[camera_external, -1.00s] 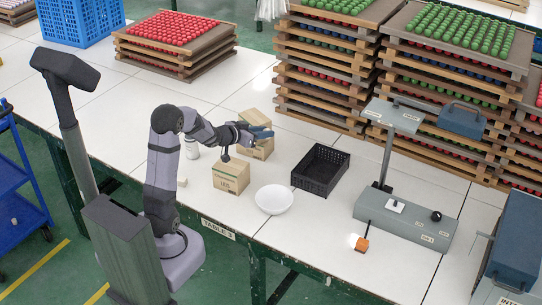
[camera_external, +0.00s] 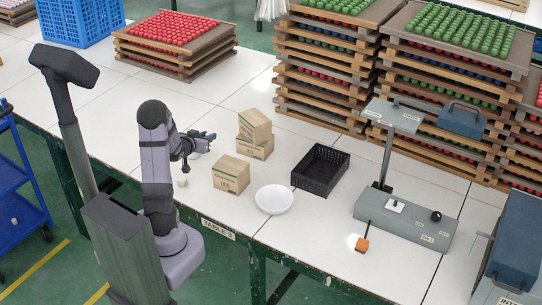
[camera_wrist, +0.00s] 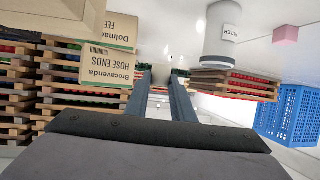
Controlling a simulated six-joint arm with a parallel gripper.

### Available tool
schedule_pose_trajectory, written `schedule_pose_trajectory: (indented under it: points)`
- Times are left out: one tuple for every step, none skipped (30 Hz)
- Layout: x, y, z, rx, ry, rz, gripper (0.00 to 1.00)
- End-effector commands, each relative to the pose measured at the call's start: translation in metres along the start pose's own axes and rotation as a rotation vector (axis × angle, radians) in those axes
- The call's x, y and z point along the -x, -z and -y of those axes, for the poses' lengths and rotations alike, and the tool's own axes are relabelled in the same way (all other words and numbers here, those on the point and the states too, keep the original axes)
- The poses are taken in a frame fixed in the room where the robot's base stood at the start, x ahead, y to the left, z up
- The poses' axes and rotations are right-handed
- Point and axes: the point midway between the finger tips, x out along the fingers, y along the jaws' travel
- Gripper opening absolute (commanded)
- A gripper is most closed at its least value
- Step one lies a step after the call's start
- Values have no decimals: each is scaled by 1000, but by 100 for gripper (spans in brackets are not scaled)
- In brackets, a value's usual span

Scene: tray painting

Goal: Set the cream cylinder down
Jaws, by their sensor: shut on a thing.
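My gripper (camera_external: 211,136) is above the table, left of the stacked boxes. In the wrist view, my gripper's two fingers (camera_wrist: 165,84) are side by side with a narrow gap. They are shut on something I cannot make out. In the external view my arm mostly hides that spot. I cannot tell whether this is the cream cylinder. A small cream piece (camera_external: 183,182) lies on the table beside my arm.
One carton (camera_external: 255,125) sits on another (camera_external: 256,150); a third carton (camera_external: 231,175) stands in front. A white bowl (camera_external: 274,199) and black crate (camera_external: 321,171) are to the right. A pink block (camera_wrist: 286,34) shows in the wrist view.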

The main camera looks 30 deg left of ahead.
Motion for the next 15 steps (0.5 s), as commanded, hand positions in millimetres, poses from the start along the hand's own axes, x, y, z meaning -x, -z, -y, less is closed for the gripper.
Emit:
schedule_pose_trajectory:
  points:
    - [-2,-5,0,0,-1,1,0]
    - [-3,-6,0,0,-1,1,0]
    - [-3,-8,0,-1,-1,0,0]
    - [-4,-9,0,-1,-1,0,0]
    - [-4,-10,0,-1,0,-1,0]
    - [-4,-10,0,-1,0,-1,0]
    - [-4,-10,0,-1,0,-1,0]
    - [-4,-11,0,-1,0,-2,0]
    - [-5,-12,0,-1,0,-1,0]
    - [-5,-13,0,-1,0,-1,0]
    - [-6,-15,0,-1,-1,0,0]
    - [-8,-18,0,-1,-1,1,0]
    - [-9,-22,-1,0,-1,2,0]
    - [-10,-26,-1,1,-2,3,0]
    - [-13,-31,-1,0,-2,3,0]
